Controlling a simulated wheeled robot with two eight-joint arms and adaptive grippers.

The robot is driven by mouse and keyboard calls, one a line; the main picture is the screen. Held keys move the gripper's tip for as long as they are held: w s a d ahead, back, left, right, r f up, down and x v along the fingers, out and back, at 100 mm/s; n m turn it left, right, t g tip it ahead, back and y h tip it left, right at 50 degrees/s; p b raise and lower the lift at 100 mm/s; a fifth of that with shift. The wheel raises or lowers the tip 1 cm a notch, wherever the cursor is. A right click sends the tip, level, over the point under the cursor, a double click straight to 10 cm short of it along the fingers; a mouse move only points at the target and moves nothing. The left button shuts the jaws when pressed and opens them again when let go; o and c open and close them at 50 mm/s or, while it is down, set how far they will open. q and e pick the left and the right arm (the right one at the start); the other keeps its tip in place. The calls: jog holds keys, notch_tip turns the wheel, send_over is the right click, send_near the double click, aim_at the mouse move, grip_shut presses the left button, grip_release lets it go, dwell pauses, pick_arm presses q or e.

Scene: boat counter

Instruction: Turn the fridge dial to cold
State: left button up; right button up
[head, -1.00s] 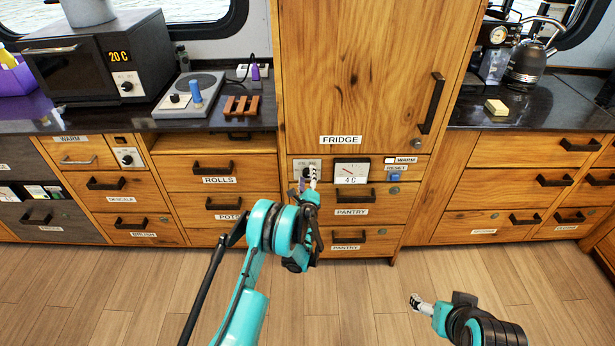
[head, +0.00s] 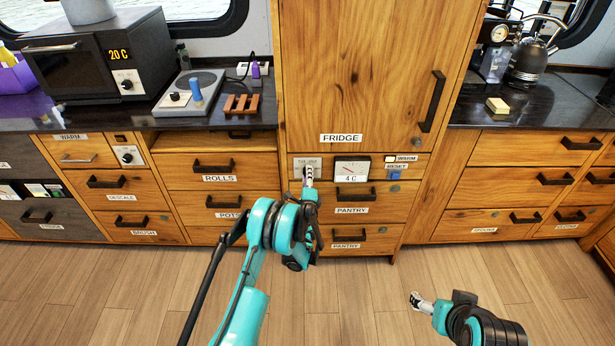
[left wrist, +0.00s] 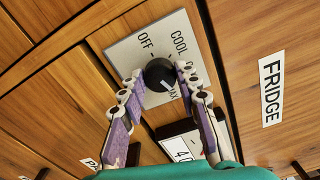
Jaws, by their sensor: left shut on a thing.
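The fridge dial (left wrist: 161,76) is a black knob on a pale plate (left wrist: 117,52) marked OFF, COOL and MAX; another label is partly hidden behind a finger. The knob's white pointer faces the lower right in the left wrist view, towards MAX. My left gripper (left wrist: 160,72) is shut on the knob, one finger on each side. In the head view my left gripper (head: 308,176) covers most of the knob, below the fridge door (head: 350,75). The gauge (head: 351,169) beside it reads 4 C. My right gripper (head: 421,302) hangs over the floor, away from the dial; its jaws are too small to judge.
Pantry drawers (head: 352,195) lie just below the dial. A blue reset button (head: 394,174) and a WARM label (head: 407,158) are right of the gauge. Another knob panel (head: 129,156) is further left. The floor is clear.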

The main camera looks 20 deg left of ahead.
pick_arm(q)
jog(key=shift+n, duration=3.9)
jog(key=o, duration=1.2)
jog(key=shift+c, duration=0.2)
notch_tip(320, 180, up, 8)
jog(key=shift+s+a+r, duration=0.15)
jog(key=shift+r, duration=0.85)
